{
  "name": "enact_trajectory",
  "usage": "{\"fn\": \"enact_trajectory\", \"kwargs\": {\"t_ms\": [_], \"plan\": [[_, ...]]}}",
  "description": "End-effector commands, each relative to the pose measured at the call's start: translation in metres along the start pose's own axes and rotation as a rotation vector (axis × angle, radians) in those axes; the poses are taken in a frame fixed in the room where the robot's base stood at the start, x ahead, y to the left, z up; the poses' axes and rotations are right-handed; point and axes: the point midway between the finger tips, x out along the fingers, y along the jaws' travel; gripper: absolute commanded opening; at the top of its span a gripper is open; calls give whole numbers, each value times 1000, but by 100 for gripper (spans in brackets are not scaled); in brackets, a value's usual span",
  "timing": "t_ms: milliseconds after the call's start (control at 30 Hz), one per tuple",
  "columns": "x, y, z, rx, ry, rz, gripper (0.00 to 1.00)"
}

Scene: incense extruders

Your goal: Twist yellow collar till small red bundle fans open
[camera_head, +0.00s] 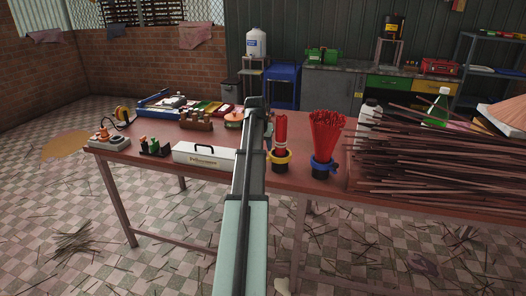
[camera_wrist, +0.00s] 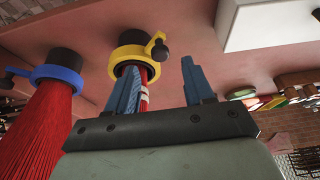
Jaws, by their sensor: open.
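The small red bundle (camera_head: 281,130) stands upright and narrow in the yellow collar (camera_head: 279,159) on the table. The wrist view, turned over, shows the yellow collar (camera_wrist: 119,62) with a side lever ending in a dark knob (camera_wrist: 160,49). My gripper (camera_wrist: 160,82) is open, with two blue fingers and nothing held. In that view the left finger covers part of the red bundle (camera_wrist: 145,98); the right finger is clear of it. I cannot tell whether anything touches. In the head view my arm hides most of the gripper.
A blue collar (camera_head: 322,168) with a wide, fanned red bundle (camera_head: 327,131) stands just right. Dark sticks (camera_head: 440,160) cover the table's right side. A white box (camera_head: 204,156) lies left of my arm, with smaller tools beyond. Bare table (camera_head: 300,183) shows in front of the collars.

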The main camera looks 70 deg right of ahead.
Motion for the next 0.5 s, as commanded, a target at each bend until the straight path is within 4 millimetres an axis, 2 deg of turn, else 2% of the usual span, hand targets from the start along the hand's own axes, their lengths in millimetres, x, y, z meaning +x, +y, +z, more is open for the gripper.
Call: {"fn": "enact_trajectory", "kwargs": {"t_ms": [200, 500], "plan": [[27, 0, 0, 0, 0, 0, 52], [39, 0, 0, 0, 0, 0, 52]]}}
